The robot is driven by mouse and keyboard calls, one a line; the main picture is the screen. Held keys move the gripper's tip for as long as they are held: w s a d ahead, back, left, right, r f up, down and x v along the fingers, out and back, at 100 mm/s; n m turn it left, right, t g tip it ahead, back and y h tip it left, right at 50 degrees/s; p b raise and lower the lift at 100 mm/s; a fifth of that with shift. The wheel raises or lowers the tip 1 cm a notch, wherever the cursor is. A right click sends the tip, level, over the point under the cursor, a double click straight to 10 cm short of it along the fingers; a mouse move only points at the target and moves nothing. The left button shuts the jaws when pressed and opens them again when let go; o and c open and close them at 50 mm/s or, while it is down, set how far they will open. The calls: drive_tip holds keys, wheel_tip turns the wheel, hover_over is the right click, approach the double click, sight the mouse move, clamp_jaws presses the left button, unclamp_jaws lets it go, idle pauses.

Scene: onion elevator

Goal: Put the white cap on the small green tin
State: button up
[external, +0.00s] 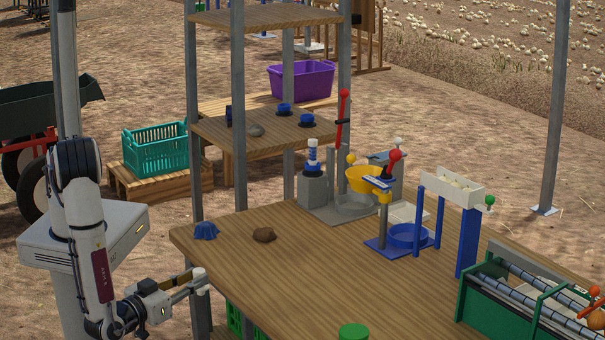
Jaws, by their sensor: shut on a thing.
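My gripper (194,287) is at the lower left, just off the table's left edge. It is shut on a small white cap (199,277) at its fingertips; the fingers hide part of the cap. A round green thing (353,331), which looks like the small green tin, stands at the table's front edge at the bottom of the picture. Its lower part is cut off by the frame. My gripper is well to the left of it.
The wooden table (310,265) is clear in the middle. A blue crumpled cloth (206,230) and a brown lump (264,235) lie near its left side. A yellow funnel (368,180) and blue stands are at the back. A green roller frame (520,300) is at the right.

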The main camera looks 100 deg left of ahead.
drive_tip(key=w+a+r+m+t+h, duration=0.1)
drive_tip(key=w+r+m+t+h, duration=0.15)
drive_tip(key=w, duration=0.65)
drive_tip(key=w+a+r+m+t+h, duration=0.1)
drive_tip(key=w+r+t, duration=0.15)
drive_tip(key=w, duration=0.65)
drive_tip(key=w+a+r+m+t+h, duration=0.2)
drive_tip(key=w+r, duration=0.2)
drive_tip(key=w, duration=0.5)
wheel_tip(320, 180, up, 4)
drive_tip(key=m+t+h, duration=0.3)
drive_tip(key=m+h, duration=0.4)
drive_tip(key=h, duration=0.4)
hover_over(342, 330)
drive_tip(key=shift+f, duration=3.15)
drive_tip(key=shift+f, duration=0.1)
drive_tip(key=shift+f, duration=1.75)
